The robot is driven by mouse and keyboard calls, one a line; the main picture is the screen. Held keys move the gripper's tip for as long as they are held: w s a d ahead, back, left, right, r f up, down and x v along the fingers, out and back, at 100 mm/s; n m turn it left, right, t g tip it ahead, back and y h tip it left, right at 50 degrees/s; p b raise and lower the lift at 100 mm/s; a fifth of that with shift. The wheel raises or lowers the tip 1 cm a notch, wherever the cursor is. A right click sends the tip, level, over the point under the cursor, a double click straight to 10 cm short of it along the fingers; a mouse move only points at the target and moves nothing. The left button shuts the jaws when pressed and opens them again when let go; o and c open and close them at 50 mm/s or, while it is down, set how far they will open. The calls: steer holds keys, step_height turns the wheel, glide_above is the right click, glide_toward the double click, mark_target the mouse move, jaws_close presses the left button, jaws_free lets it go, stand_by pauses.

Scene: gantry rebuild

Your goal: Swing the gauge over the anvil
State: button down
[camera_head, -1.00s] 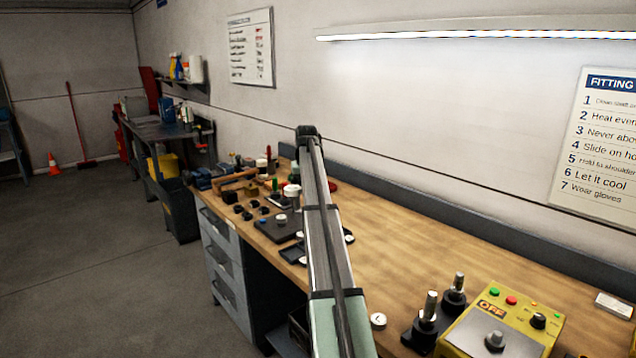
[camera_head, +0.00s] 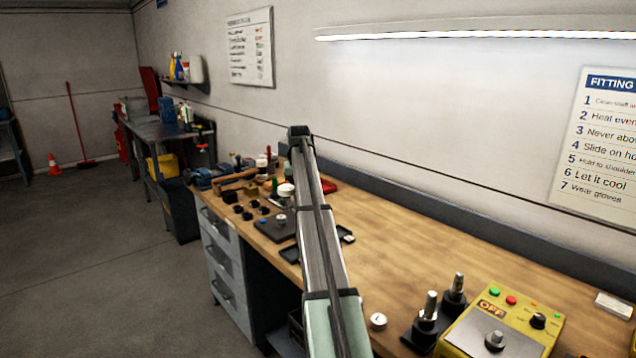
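I cannot make out for certain which thing is the gauge or which is the anvil. A white round-topped piece (camera_head: 286,190) shows just left of my arm, among the small parts at the far left of the bench; it is too small to identify. A dark flat plate (camera_head: 272,231) lies nearer, with a small pale-topped piece (camera_head: 281,218) on it. My arm rises from the bottom middle and hides part of this area. My gripper's fingers are not visible.
Several black knobs (camera_head: 238,208) stand on the bench's left end. A yellow control box (camera_head: 497,335) reading OFF stands at the front right, beside black stands with metal pins (camera_head: 429,308). A white disc (camera_head: 378,321) lies near the front edge. The middle bench top (camera_head: 430,235) is clear.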

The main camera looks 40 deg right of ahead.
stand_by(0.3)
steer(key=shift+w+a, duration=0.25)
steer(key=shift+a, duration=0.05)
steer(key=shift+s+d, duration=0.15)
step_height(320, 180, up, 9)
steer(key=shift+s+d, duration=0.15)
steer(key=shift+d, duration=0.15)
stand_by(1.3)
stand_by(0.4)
